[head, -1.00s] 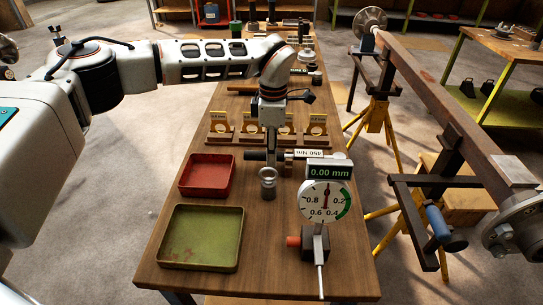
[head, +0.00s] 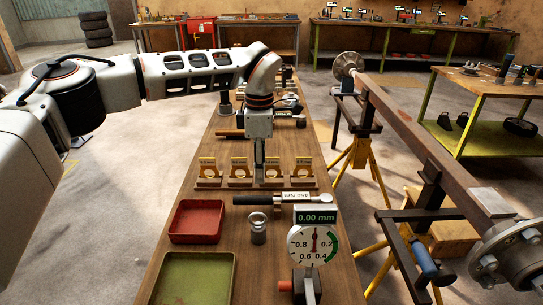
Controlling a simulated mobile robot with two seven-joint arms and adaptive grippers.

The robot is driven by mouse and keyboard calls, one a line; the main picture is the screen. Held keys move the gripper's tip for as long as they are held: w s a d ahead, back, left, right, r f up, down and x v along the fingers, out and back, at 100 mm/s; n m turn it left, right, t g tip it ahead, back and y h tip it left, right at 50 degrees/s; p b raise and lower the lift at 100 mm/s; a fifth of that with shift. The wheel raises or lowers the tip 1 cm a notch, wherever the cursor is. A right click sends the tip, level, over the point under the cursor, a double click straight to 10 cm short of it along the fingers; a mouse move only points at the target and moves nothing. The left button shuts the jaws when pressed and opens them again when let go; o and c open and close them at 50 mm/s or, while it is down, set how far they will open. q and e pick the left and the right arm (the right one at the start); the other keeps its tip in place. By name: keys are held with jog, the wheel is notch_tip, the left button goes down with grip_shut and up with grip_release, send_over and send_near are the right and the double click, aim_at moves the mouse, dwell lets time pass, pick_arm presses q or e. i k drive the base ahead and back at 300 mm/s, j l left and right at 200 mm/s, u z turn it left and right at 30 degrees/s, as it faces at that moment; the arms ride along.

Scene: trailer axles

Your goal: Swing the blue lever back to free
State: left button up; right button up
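The blue lever (head: 424,260) shows in the head view at the lower right. It is a blue cylindrical grip with a dark end, beside the dark frame under the axle beam and left of the hub. My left gripper (head: 260,174) points down over the wooden bench, in front of the row of small stands with yellow-topped cards. It is well to the left of the lever, with nothing visibly held. Its fingers show as one narrow shape, so their opening cannot be judged. My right gripper is not in view.
The axle beam (head: 425,148) with its hub (head: 515,262) rests on yellow trestles (head: 362,152). On the bench are a dial gauge (head: 314,243), a torque wrench (head: 262,199), a steel ring part (head: 258,228), a red tray (head: 197,221) and a green tray (head: 190,281). Floor shows between bench and axle.

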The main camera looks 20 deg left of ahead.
aim_at(434, 271)
jog(key=k, duration=1)
